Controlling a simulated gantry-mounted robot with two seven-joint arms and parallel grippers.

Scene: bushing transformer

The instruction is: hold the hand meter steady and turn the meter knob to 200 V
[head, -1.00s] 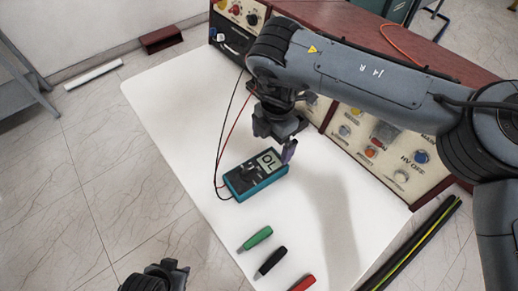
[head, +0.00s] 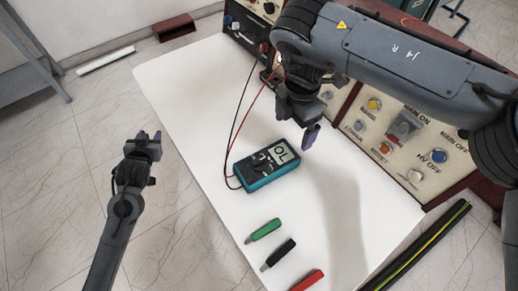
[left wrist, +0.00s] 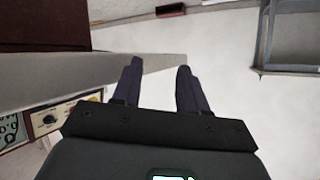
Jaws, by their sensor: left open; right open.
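The hand meter (head: 266,166) is a teal-edged black box lying on the white table, its display reading "OL". A red and a black lead run from its left end to the panel. The knob on its face is too small to make out. My right gripper (head: 308,136) is open, above and just right of the meter's display end, apart from it as far as I can tell. My left gripper (head: 150,138) is open and empty, left of the white table and well apart from the meter. Its two fingers (left wrist: 157,88) show spread in the left wrist view.
Green (head: 264,229), black (head: 279,253) and red (head: 307,281) handled probes lie on the white table (head: 180,90) in front of the meter. The control panel (head: 400,140) stands along the right. The table's left part is clear. A grey stand (head: 35,60) is at far left.

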